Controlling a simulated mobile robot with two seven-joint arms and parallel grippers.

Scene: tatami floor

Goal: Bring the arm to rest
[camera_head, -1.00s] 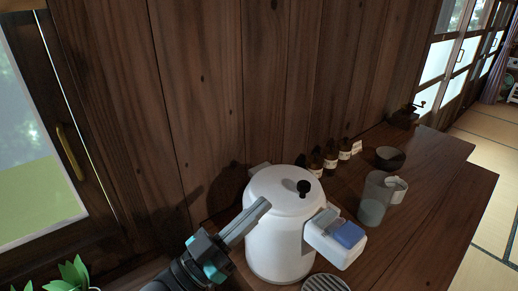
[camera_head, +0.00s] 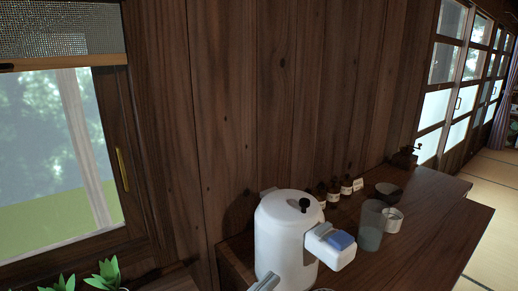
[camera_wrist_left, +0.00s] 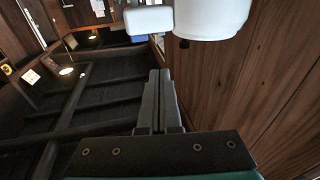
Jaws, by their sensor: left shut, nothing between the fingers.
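My left gripper (camera_head: 266,284) shows only as a grey finger tip at the bottom edge of the head view, in front of the white dispenser's lower left side. In the left wrist view the gripper (camera_wrist_left: 158,100) has its two grey fingers together, with nothing between them. The white dispenser (camera_head: 282,240) stands upright on the wooden counter, with a black knob on top and a blue-topped spout block on its right. It also shows at the top of the left wrist view (camera_wrist_left: 212,18), apart from the fingers. My right gripper is not in view.
On the wooden counter (camera_head: 440,225) stand small dark bottles (camera_head: 333,193), a clear glass (camera_head: 371,226), a white cup (camera_head: 393,220), a dark bowl (camera_head: 388,189) and a grinder (camera_head: 405,157). A plank wall rises behind. Green leaves (camera_head: 107,275) show at lower left.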

